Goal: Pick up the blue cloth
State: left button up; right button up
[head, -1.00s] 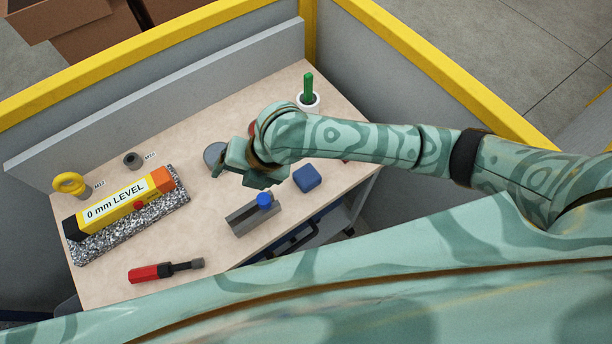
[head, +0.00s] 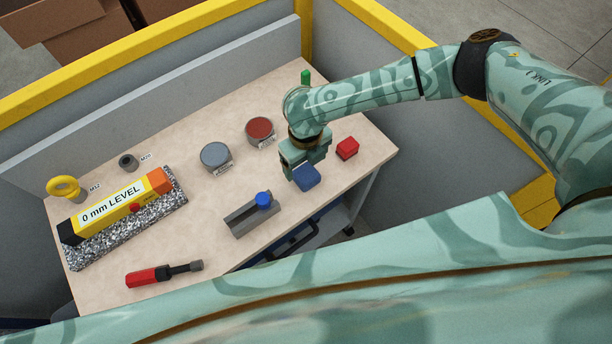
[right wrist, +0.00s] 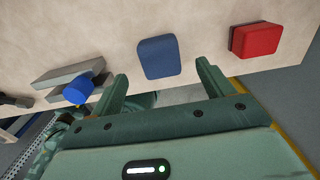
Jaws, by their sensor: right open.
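The blue cloth (head: 306,178) is a folded, rounded blue block shape lying on the table near its front right edge. It also shows in the right wrist view (right wrist: 160,57), just beyond the gap between my fingers. My right gripper (head: 302,168) is over the cloth's far side and hides part of it in the head view. In the right wrist view the fingers (right wrist: 162,78) are spread, with nothing between them. Whether the fingertips are level with the cloth cannot be told. My left gripper is not in view.
A red block-like item (head: 347,148) lies right of the cloth. A grey holder (head: 245,220) with a blue knob (head: 263,199) stands to the left. Grey (head: 215,156) and red (head: 259,129) round items stand behind. The yellow level (head: 115,207) and a red-handled tool (head: 150,275) are farther left.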

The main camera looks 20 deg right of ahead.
aim_at(306, 173)
notch_tip(306, 173, down, 6)
jog(key=shift+s+r+b, duration=0.1)
jog(key=shift+r+b, duration=0.05)
jog(key=shift+b, duration=0.25)
jog(key=c, duration=1.1)
